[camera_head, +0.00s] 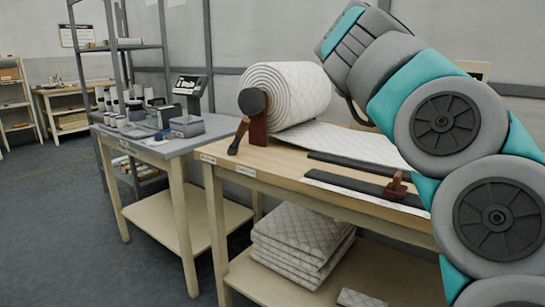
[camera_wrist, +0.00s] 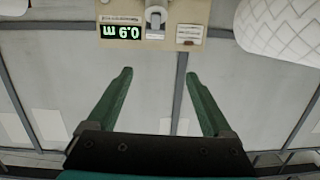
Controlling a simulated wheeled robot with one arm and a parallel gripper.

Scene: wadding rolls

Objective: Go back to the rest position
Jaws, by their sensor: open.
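My gripper (camera_wrist: 160,95) shows in the wrist view with its two green fingers spread wide apart and nothing between them. It faces a pale wall. My arm, grey and teal, fills the right side of the head view; the gripper itself is hidden there. A big roll of white quilted wadding (camera_head: 297,92) sits on a holder at the back of the wooden table (camera_head: 262,165). A flat length of wadding (camera_head: 345,142) runs from it across the tabletop. The roll's quilted surface also shows at the top right of the wrist view (camera_wrist: 282,28).
A panel with a green-lit display (camera_wrist: 121,31) is on the wall. Dark rails (camera_head: 362,183) lie along the table. Folded wadding (camera_head: 297,240) is stacked on the lower shelf. A grey-topped side table (camera_head: 160,150) holds jars and boxes. The floor at left is open.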

